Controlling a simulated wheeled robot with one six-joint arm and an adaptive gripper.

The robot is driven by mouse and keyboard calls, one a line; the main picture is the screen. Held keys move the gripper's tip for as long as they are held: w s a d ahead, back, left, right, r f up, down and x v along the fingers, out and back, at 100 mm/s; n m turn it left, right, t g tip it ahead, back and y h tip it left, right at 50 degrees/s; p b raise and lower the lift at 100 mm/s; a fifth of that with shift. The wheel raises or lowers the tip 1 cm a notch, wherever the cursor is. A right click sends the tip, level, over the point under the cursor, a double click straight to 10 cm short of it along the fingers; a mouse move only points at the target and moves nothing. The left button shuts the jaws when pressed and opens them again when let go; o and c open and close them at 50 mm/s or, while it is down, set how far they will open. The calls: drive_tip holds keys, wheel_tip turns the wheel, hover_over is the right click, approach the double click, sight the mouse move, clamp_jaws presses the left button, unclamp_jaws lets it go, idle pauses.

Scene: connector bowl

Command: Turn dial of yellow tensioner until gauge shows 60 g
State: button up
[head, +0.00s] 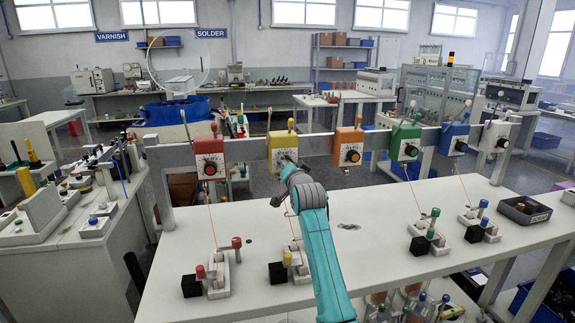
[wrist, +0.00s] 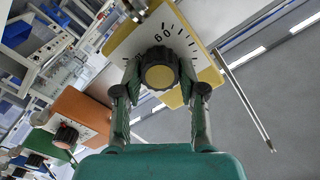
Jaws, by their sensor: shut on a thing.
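The yellow tensioner (head: 282,140) hangs on the grey rail, second from the left in the head view. In the wrist view its yellow body (wrist: 208,75) frames a pale scale plate with tick marks and an inverted number that looks like 60. Its dial (wrist: 158,76) is a black ribbed knob with a yellow cap. My gripper (wrist: 159,84) is shut on this dial, one finger on each side. In the head view my gripper (head: 286,165) reaches up to the tensioner and covers part of the dial. I cannot make out a pointer or the gauge reading.
Red (head: 210,158), orange (head: 348,147), green (head: 405,142), blue (head: 454,138) and white tensioners share the rail. Threads run down to small clamps on the white bench (head: 380,220). A dark tray (head: 524,209) sits at the right. A thin metal rod (wrist: 243,100) sticks out beside the yellow tensioner.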

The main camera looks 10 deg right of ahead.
idle(0.4)
drive_tip(key=o, duration=1.1)
drive_tip(key=shift+o, duration=0.2)
drive_tip(key=s, duration=1.2)
drive_tip(key=shift+s, duration=0.1)
